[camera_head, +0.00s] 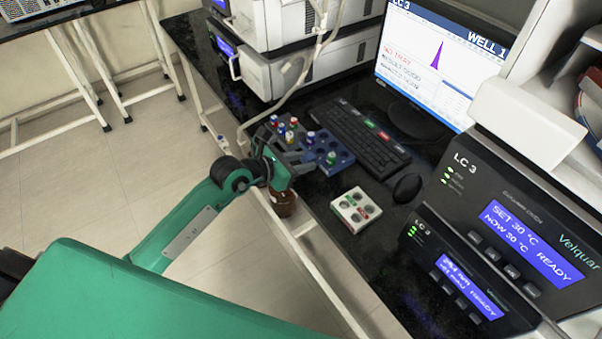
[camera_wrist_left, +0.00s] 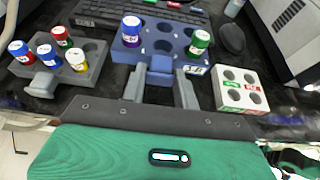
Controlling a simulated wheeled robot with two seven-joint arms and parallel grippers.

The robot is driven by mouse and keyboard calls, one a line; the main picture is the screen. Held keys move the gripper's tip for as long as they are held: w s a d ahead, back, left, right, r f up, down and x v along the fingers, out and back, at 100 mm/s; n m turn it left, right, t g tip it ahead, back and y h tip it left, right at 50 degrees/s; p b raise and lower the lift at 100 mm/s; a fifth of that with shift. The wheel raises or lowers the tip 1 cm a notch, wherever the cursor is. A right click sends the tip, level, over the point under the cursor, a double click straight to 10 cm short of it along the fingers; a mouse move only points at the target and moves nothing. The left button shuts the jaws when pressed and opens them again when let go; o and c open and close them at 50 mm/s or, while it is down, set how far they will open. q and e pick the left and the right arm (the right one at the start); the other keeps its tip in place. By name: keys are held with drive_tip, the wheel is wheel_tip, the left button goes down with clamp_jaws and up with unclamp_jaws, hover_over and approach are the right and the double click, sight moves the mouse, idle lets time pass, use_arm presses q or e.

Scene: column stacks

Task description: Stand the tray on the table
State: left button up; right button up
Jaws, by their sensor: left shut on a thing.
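The blue tray (camera_head: 336,163) is at the front edge of the dark table in the head view. It also shows in the left wrist view (camera_wrist_left: 178,44), with a blue-capped vial (camera_wrist_left: 131,31) and a green-capped vial (camera_wrist_left: 200,42) in it and other holes empty. My left gripper (camera_wrist_left: 160,82) has its fingers on either side of the tray's blue front tab (camera_wrist_left: 161,64) and is shut on it. In the head view my left gripper (camera_head: 297,163) covers part of the tray's near side. I cannot tell whether the tray's underside touches the table. My right gripper is not in view.
A grey tray (camera_wrist_left: 88,73) with several capped vials is close left of the blue tray. A white block with holes (camera_head: 356,210) stands to the right. A keyboard (camera_head: 360,138) and mouse (camera_head: 407,187) lie behind. A brown object (camera_head: 284,204) is below the gripper.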

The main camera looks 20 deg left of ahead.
sight(300, 180)
use_arm(q)
wheel_tip(300, 180, down, 4)
drive_tip(key=shift+f, duration=0.45)
drive_tip(key=o, duration=1)
drive_tip(key=shift+f, duration=0.1)
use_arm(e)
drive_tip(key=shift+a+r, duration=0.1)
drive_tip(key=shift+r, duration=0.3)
use_arm(q)
drive_tip(key=shift+s+a, duration=0.1)
drive_tip(key=shift+r+b+v, duration=0.2)
drive_tip(key=shift+b+v, duration=0.25)
drive_tip(key=shift+v, duration=5.45)
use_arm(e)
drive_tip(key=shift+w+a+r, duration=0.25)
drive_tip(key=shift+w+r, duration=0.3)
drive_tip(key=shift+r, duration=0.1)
